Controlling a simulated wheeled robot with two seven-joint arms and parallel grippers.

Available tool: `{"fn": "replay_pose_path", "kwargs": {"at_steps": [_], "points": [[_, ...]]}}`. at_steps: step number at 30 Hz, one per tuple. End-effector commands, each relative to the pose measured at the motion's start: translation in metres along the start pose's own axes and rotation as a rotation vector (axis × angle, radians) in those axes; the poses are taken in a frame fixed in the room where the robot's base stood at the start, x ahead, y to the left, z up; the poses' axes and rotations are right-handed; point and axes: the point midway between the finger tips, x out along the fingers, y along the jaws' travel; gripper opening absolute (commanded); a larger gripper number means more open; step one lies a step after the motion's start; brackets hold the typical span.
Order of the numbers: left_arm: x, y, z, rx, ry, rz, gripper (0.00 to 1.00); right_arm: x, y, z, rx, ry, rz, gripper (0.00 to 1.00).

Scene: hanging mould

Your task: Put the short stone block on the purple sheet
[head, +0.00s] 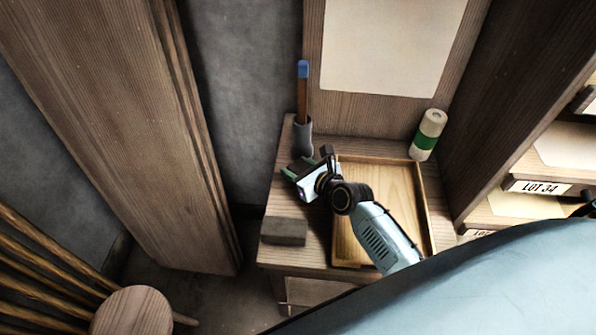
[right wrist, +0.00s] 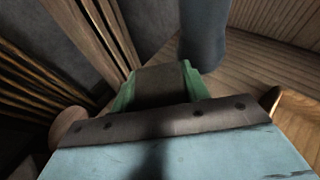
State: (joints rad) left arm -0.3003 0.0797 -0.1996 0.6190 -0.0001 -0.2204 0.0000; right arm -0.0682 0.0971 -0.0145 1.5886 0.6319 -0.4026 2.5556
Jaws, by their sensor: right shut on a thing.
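My right gripper (head: 295,171) reaches over the left part of the small table, beside the grey holder. In the right wrist view its green fingers (right wrist: 158,88) are shut on a grey-brown stone block (right wrist: 160,78). The held block is mostly hidden in the head view, and I cannot tell its full length. Another grey-brown block (head: 284,231) lies on the table's front left corner, apart from the gripper. No purple sheet shows in either view. My left gripper is not in view.
A shallow wooden tray (head: 427,190) fills the table's right part, under my right arm. A grey holder (head: 302,137) with a blue-tipped stick stands at the back left. A green-banded can (head: 429,135) stands at the back right. A round stool (head: 132,312) is at lower left.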

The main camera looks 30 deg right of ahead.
Motion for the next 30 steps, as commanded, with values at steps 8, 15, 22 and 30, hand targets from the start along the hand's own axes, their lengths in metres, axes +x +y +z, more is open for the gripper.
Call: {"fn": "replay_pose_path", "kwargs": {"at_steps": [8, 15, 22, 30], "points": [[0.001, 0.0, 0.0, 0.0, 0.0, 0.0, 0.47, 0.001, 0.0, 0.0, 0.0, -0.005, 0.0, 0.11], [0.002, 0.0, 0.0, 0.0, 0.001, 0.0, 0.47, 0.002, 0.0, -0.004, 0.001, -0.002, 0.0, 0.54], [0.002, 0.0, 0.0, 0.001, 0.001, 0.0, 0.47, 0.002, 0.0, -0.004, 0.001, -0.002, 0.0, 0.54], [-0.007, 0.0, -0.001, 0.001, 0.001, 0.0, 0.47, -0.025, 0.001, -0.001, 0.001, 0.001, 0.0, 0.54]]}}
